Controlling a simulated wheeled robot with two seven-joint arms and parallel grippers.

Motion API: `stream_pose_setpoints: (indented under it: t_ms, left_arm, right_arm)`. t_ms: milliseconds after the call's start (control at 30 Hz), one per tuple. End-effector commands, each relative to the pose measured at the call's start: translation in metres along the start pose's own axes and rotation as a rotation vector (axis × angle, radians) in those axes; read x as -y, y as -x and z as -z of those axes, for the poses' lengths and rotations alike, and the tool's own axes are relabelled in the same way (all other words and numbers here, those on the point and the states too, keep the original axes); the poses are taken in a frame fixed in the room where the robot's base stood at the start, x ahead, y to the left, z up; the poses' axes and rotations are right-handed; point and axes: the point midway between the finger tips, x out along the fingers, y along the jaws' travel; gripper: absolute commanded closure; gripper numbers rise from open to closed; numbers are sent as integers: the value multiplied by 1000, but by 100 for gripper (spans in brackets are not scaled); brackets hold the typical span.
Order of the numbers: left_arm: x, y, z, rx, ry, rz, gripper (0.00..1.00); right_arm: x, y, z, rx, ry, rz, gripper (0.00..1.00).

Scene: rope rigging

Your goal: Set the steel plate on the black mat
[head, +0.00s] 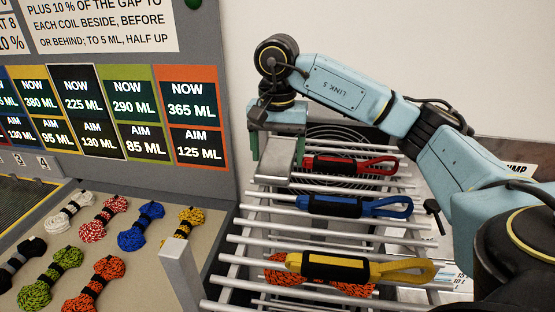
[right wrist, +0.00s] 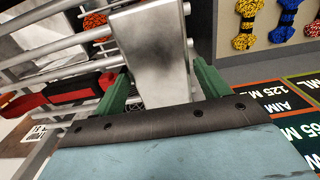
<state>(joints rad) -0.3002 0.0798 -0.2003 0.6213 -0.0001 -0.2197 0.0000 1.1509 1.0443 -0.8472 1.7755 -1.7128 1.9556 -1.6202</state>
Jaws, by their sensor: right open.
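A flat grey metal slab, which looks like the steel plate (head: 277,158), is at the far left part of the rack. In the right wrist view the plate (right wrist: 150,55) lies between the two green fingers of my right gripper (right wrist: 155,88). My right gripper (head: 276,145) is open, one finger on each side of the plate. I cannot tell whether either finger touches it. A dark ribbed surface with yellow edging (head: 18,200) at the left edge may be the black mat; only part of it shows. My left gripper is not in view.
On the rack of metal bars (head: 240,240) lie a red strap (head: 350,165), a blue strap (head: 355,206) and a yellow strap (head: 360,268), with orange rope below. Several rope coils (head: 140,227) lie on the beige board. A sign panel (head: 130,110) stands behind. A metal post (head: 182,275) rises in front.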

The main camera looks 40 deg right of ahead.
Motion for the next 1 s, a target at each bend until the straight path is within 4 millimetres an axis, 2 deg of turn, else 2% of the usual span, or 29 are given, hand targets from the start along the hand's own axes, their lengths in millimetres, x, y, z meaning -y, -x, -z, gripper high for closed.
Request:
stream_pose_setpoints:
  t_ms: [133, 167, 600, 667, 700, 1000]
  left_arm:
    - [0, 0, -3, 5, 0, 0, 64]
    - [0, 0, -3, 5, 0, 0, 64]
    - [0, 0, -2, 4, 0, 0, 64]
    - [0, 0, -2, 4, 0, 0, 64]
    - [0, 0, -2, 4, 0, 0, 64]
    - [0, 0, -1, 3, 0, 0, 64]
  right_arm:
    - [0, 0, 0, -1, 0, 0, 25]
    - [0, 0, 0, 0, 0, 0, 28]
    - [0, 0, 0, 0, -1, 1, 86]
    - [0, 2, 1, -3, -1, 5, 91]
    - [0, 2, 1, -3, -1, 5, 98]
    - [1, 6, 1, -3, -1, 5, 99]
